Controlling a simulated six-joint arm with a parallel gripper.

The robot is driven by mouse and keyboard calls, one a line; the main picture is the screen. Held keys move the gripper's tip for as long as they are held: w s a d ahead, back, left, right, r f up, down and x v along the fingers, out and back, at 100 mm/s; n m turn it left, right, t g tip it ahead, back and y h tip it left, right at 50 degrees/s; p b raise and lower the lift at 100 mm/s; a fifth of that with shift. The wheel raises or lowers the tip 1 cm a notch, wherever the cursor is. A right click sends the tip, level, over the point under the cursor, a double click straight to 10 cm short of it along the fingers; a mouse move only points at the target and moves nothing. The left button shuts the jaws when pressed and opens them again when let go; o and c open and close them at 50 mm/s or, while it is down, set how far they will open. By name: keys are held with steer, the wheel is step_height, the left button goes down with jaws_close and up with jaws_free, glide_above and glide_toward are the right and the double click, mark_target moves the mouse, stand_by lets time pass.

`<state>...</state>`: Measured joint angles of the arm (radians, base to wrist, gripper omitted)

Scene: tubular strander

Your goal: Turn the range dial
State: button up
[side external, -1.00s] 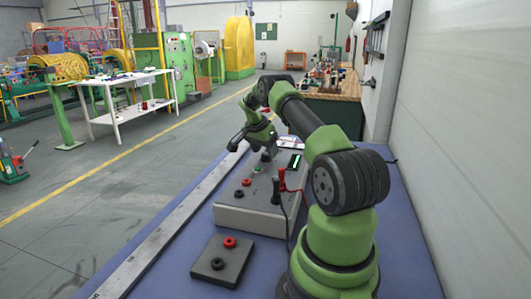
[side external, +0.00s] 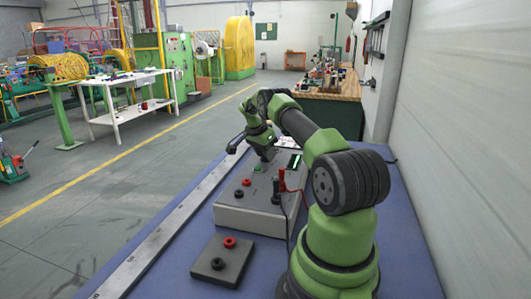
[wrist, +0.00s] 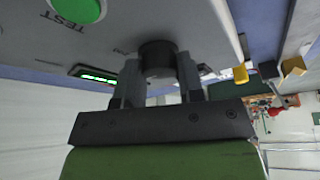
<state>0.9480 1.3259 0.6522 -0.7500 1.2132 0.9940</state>
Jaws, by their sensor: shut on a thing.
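The range dial (wrist: 158,57) is a dark round knob on the grey instrument box (side external: 245,217). In the wrist view it sits between the two fingers of my gripper (wrist: 159,78), which is shut on it, one finger on each side. In the side view my gripper (side external: 268,156) points down at the far part of the box top and hides the dial. A green TEST button (wrist: 77,8) is close to the dial; it also shows in the side view (side external: 259,168). A lit green display (wrist: 98,77) lies beyond the dial.
Red and black terminals (side external: 247,182) sit on the box top. A red plug (side external: 282,181) and a black plug (side external: 276,193) with leads stand at its right. A small dark block (side external: 222,262) with two terminals lies nearer. A long metal rule (side external: 165,232) runs along the left bench edge.

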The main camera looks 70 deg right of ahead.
steer(key=shift+m+g, duration=0.3)
steer(key=shift+m, duration=0.6)
steer(key=o, duration=0.9)
steer(key=v, duration=1)
steer(key=shift+d, duration=0.1)
